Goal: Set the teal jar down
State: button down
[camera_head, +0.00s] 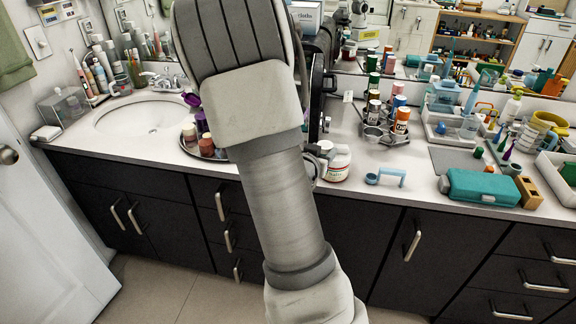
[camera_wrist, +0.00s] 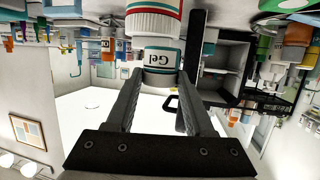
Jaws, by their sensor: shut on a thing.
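The teal jar (camera_wrist: 161,57), with a dark teal band lettered "Gel", sits between my fingertips in the wrist view. My gripper (camera_wrist: 162,76) is shut on it. Just beyond it in that view is a larger white jar (camera_wrist: 153,20) with a red band; I cannot tell whether the two touch. In the head view my arm covers the teal jar and most of my gripper. A white jar with a red-marked label (camera_head: 336,164) stands at the counter's front edge, just right of my arm. Whether the teal jar touches any surface is not clear.
A tray of bottles (camera_head: 206,146) stands left of my arm, beside the sink (camera_head: 150,117). Bare counter (camera_head: 413,180) shows between the blue stand and the case.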

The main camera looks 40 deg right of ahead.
jog(key=w+f, duration=0.2)
jog(key=w, duration=0.1)
jog(key=w+a+f, duration=0.1)
jog(key=w+f, duration=0.1)
jog(key=w, duration=0.1)
jog(key=w+f, duration=0.2)
jog(key=w, duration=0.2)
jog(key=shift+a, duration=0.25)
jog(key=shift+f+b, duration=0.4)
jog(key=shift+f, duration=1.65)
jog(key=shift+f, duration=0.1)
jog(key=shift+f, duration=0.15)
jog(key=shift+c, duration=1.4)
grip_release()
